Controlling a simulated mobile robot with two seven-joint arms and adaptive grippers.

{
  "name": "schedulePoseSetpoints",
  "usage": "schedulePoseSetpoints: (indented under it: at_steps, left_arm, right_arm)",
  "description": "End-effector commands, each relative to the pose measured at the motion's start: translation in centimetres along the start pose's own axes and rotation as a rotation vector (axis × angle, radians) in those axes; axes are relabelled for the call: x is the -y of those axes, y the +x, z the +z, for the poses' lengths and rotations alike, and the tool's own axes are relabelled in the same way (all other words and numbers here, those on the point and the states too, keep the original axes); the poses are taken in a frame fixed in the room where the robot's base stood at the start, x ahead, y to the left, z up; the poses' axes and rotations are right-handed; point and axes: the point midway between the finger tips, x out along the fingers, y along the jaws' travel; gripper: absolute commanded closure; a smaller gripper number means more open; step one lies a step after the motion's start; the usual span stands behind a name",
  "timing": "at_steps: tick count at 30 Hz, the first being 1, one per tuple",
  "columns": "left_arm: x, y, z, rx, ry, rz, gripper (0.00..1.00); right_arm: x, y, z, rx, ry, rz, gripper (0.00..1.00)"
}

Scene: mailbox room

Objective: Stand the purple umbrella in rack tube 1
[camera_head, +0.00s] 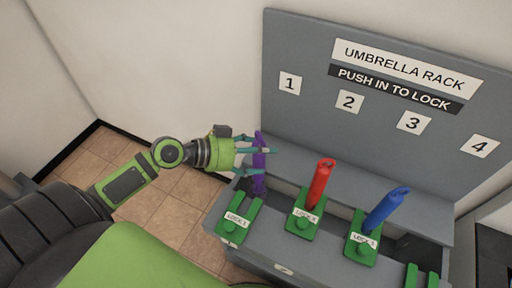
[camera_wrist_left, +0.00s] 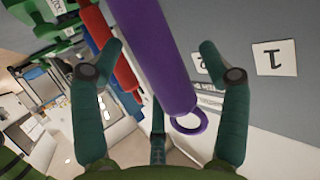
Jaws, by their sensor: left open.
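The purple umbrella (camera_head: 259,170) stands roughly upright at the rack's left end, just behind the green lock 1 (camera_head: 237,216). Its lower end is hidden, so I cannot tell how deep it sits in tube 1. My left gripper (camera_head: 258,150) comes in from the left, its teal fingers at the umbrella's upper part. In the left wrist view, the purple shaft (camera_wrist_left: 155,55) with its ring end passes between the spread fingers, with gaps on both sides. The left gripper is open. My right gripper is not in view.
The grey umbrella rack (camera_head: 300,145) has a back panel numbered 1 to 4. A red umbrella (camera_head: 321,184) stands at lock 2 and a blue umbrella (camera_head: 387,208) at lock 3. Position 4 shows no umbrella. Tiled floor (camera_head: 140,210) lies left of the rack.

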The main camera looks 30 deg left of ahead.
Motion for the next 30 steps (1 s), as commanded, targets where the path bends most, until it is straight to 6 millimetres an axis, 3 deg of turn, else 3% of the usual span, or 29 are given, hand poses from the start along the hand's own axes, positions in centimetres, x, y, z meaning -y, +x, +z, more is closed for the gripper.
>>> schedulePoseSetpoints:
  at_steps: [8, 21, 30]
  left_arm:
    - [-0.1, -2.4, 0.1, 0.004, 0.0, 0.0, 0.24]
    - [0.0, -9.9, 0.0, -0.001, -0.001, -0.003, 0.24]
    - [0.0, -12.0, -0.1, -0.002, 0.001, -0.001, 0.24]
  right_arm:
    - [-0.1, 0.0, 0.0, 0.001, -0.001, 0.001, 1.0]
    - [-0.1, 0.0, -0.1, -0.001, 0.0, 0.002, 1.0]
    - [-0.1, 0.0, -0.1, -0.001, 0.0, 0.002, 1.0]
